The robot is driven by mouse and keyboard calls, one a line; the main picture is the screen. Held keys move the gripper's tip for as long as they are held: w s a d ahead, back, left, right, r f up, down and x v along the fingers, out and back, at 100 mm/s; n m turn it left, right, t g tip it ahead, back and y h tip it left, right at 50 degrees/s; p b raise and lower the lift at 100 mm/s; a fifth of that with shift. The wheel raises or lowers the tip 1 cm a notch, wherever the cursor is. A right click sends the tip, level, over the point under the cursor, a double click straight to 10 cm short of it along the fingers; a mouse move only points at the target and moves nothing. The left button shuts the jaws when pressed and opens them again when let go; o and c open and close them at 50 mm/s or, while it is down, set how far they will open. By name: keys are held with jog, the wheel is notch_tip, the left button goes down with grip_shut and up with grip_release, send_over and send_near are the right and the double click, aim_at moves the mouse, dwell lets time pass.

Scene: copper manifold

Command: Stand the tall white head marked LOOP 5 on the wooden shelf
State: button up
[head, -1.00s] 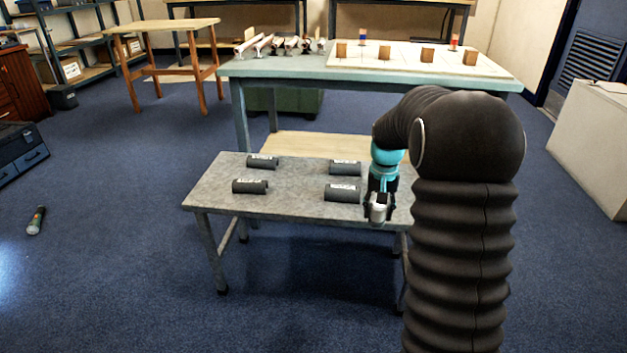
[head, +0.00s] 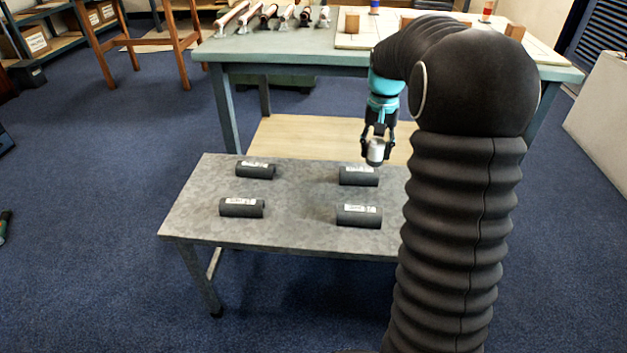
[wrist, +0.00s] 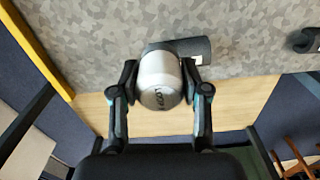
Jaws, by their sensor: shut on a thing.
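My gripper (head: 377,143) is shut on a white cylindrical head (head: 375,152), with one finger on each side of it. In the wrist view the head (wrist: 160,78) shows pale and rounded between the fingers, with dark lettering that seems to read LOOP; the number is not clear. The head is held in the air, near the far edge of the low grey table in the picture. The wooden shelf (head: 300,137) is the pale board low under the teal workbench. It also shows in the wrist view (wrist: 240,103). Its visible part is bare.
The low grey table (head: 295,190) stands in front of the shelf, with several dark labelled cylinders (head: 358,215) on it. The teal workbench top (head: 280,45) overhangs the shelf and carries pipe pieces and a white board (head: 355,38). A table leg (head: 224,110) bounds the shelf at left.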

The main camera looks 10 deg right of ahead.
jog(key=a+f, duration=0.2)
jog(key=a, duration=0.1)
jog(key=a+f, duration=0.2)
jog(key=a, duration=0.2)
jog(key=a+f, duration=0.3)
jog(key=a, duration=0.1)
jog(key=shift+w+a, duration=0.2)
jog(key=shift+w, duration=0.1)
jog(key=shift+f+b, duration=0.35)
jog(key=shift+f, duration=1.65)
jog(key=shift+f, duration=0.15)
jog(key=o, duration=1.2)
